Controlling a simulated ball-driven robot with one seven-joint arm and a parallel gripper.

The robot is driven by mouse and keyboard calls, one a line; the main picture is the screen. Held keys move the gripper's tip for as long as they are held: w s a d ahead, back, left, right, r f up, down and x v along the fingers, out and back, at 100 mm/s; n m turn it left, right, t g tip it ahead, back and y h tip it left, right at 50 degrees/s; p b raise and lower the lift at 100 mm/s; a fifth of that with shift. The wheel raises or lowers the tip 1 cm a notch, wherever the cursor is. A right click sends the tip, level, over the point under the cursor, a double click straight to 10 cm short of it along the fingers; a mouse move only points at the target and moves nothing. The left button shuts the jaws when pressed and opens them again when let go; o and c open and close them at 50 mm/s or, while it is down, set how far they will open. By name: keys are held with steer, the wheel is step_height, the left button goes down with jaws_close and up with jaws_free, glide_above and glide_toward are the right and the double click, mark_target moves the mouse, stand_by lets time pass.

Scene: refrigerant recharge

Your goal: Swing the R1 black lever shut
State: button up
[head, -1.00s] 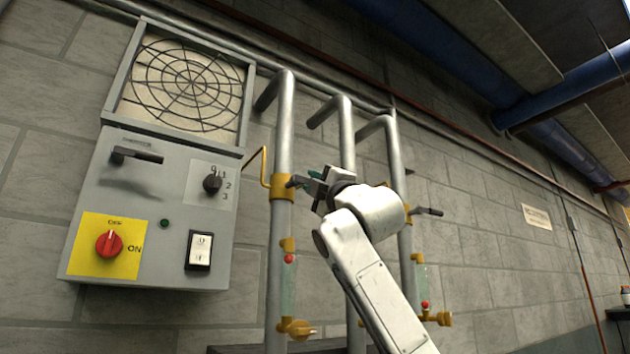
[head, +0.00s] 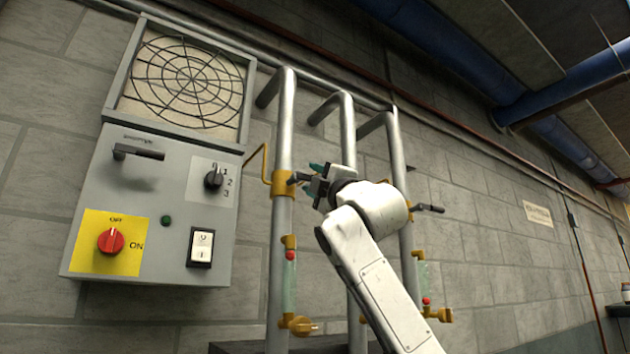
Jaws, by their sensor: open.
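Three grey vertical pipes stand against the wall, and no R1 label is readable. A black lever (head: 299,178) sticks out to the right from the brass valve (head: 282,184) on the left pipe. Another black lever (head: 430,209) sticks out to the right at the right pipe. My gripper (head: 312,182) is open at the outer end of the left pipe's lever, in front of the middle pipe. I cannot tell whether its fingers touch that lever. My wrist and arm hide much of the middle pipe, including any lever there.
A yellow bent handle (head: 258,165) rises left of the brass valve. Sight tubes with red balls, such as the left one (head: 289,280), sit lower on the pipes. A grey control box (head: 150,215) with a red knob (head: 110,240) hangs at left.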

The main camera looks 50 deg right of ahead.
steer(key=b+v, duration=0.4)
steer(key=v, duration=0.6)
steer(key=shift+s+f, duration=0.2)
steer(key=shift+s, duration=0.1)
steer(key=shift+a, duration=0.1)
